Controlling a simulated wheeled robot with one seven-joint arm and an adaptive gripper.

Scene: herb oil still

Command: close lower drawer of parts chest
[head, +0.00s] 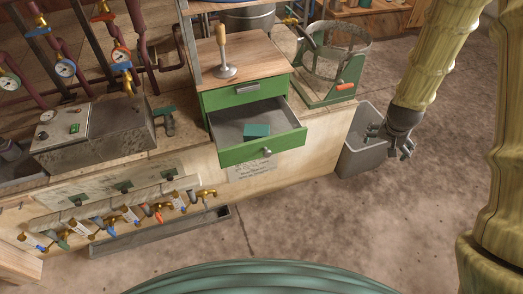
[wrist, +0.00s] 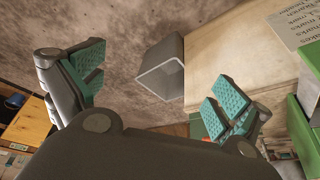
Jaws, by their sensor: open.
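The parts chest (head: 242,67) is green with a wooden top and stands on the bench. Its lower drawer (head: 262,155) is pulled out and has a round metal knob (head: 267,152). A teal block (head: 256,130) lies inside it. The upper drawer (head: 246,91), with a bar handle, looks shut. My gripper (head: 400,150) is open and empty, to the right of the drawer and apart from it, near the grey bin. In the wrist view its teal-padded fingers (wrist: 155,95) are spread wide. Green parts of the chest (wrist: 309,105) show at that view's right edge.
A grey bin (head: 364,155) stands beside the bench's right end. A green stand with a ring (head: 330,85) is right of the chest. A metal object with a wooden handle (head: 224,60) stands on the chest top. Several taps line the bench front. The floor before the drawer is clear.

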